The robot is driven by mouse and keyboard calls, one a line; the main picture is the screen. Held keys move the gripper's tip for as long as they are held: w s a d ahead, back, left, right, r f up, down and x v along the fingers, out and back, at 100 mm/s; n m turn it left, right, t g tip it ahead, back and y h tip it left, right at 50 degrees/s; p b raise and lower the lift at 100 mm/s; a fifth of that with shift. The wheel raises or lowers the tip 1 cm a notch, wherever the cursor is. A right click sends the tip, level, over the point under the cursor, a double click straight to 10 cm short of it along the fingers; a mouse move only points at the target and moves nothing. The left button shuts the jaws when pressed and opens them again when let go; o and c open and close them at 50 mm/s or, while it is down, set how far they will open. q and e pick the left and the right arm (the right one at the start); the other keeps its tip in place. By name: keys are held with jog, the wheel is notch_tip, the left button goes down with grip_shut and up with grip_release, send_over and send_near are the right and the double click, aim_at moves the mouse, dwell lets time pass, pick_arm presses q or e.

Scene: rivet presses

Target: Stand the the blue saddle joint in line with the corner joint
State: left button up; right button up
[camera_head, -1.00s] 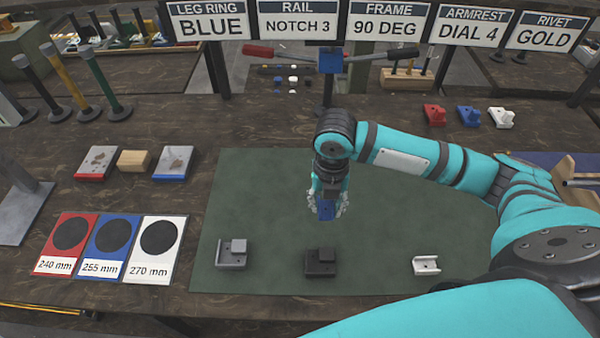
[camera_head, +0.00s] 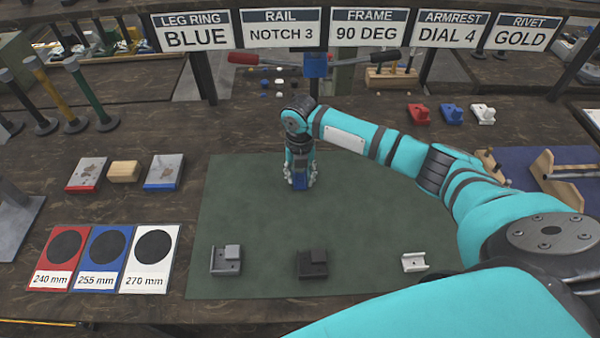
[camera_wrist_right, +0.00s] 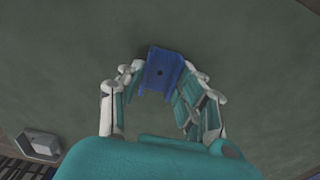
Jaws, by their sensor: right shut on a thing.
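My right gripper (camera_head: 301,182) is shut on the blue saddle joint (camera_head: 301,184), over the back middle of the green mat. In the right wrist view the blue saddle joint (camera_wrist_right: 162,72) is a channel-shaped piece with a small hole, between the fingers (camera_wrist_right: 160,95). I cannot tell whether it touches the mat. At the mat's front stand a grey joint (camera_head: 226,260), a dark joint (camera_head: 312,263), each with a raised block at one corner, and a white U-shaped joint (camera_head: 414,262). Which one is the corner joint is not marked. My left gripper is out of view.
The green mat (camera_head: 370,225) is clear between the gripper and the front row. Red, blue and white length cards (camera_head: 103,258) lie at left. Blocks (camera_head: 124,171) sit behind them. Small red, blue and white parts (camera_head: 452,114) stand back right. Signs (camera_head: 281,28) hang above.

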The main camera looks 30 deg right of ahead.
aim_at(300, 181)
jog(key=shift+f, duration=0.1)
jog(key=o, duration=0.5)
jog(key=shift+f, duration=0.1)
jog(key=o, duration=0.4)
jog(key=shift+o, duration=0.2)
notch_tip(300, 181, up, 12)
jog(key=b, duration=0.1)
jog(key=shift+r, duration=0.2)
